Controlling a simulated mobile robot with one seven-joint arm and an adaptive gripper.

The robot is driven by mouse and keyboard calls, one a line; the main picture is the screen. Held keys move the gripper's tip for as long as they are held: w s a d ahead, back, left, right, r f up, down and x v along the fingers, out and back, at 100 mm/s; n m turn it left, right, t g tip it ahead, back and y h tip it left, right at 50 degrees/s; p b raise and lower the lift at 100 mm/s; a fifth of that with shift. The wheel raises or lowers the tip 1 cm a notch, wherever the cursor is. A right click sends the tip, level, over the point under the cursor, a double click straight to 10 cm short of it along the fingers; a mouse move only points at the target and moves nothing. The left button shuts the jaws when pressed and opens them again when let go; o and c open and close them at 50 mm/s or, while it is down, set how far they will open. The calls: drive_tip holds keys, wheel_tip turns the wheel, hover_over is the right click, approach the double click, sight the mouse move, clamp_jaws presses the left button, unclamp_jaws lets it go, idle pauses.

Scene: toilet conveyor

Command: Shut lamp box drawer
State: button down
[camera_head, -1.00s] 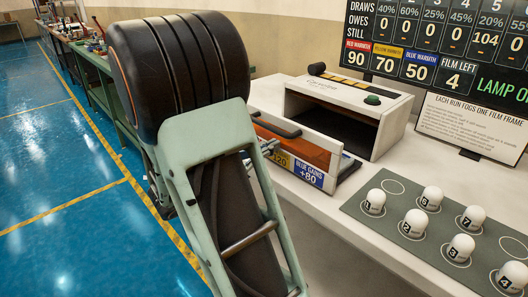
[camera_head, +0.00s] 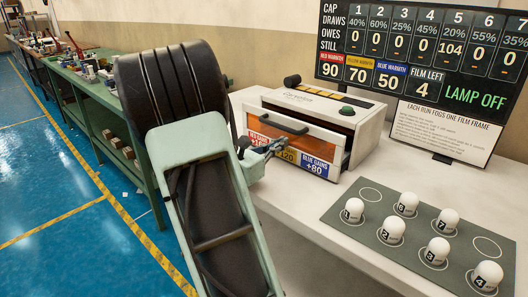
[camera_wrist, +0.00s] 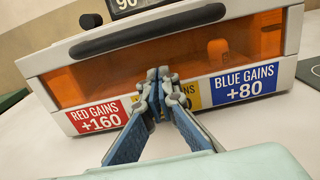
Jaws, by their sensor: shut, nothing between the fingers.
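The lamp box (camera_head: 368,125) is a white housing on the counter. Its drawer (camera_head: 318,138) has a white-framed orange window, a dark handle (camera_head: 284,125) and red, yellow and blue labels. The drawer front stands a little out from the housing, with a dark gap along its top and right side. My gripper (camera_head: 282,146) is shut and empty at the middle of the drawer front. In the wrist view, its fingertips (camera_wrist: 160,82) are at the yellow label (camera_wrist: 190,92), below the handle (camera_wrist: 152,30), touching or nearly so. A rounded bulb-like shape (camera_wrist: 218,50) shows behind the window.
A grey mat (camera_head: 405,240) with several numbered white bulbs lies on the counter to the right. A dark scoreboard (camera_head: 430,70) and a white sign (camera_head: 442,130) stand behind. A green bench (camera_head: 105,125) runs along the left, beside open blue floor.

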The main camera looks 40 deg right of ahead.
drive_tip(key=d, duration=0.6)
drive_tip(key=shift+w+d, duration=0.3)
drive_tip(key=shift+d, duration=0.1)
drive_tip(key=shift+a, duration=0.1)
drive_tip(key=shift+a, duration=0.5)
drive_tip(key=a, duration=0.4)
drive_tip(key=a+p, duration=0.1)
drive_tip(key=a, duration=0.3)
drive_tip(key=s+a+p, duration=0.1)
drive_tip(key=a, duration=0.4)
drive_tip(key=shift+s+d, duration=0.1)
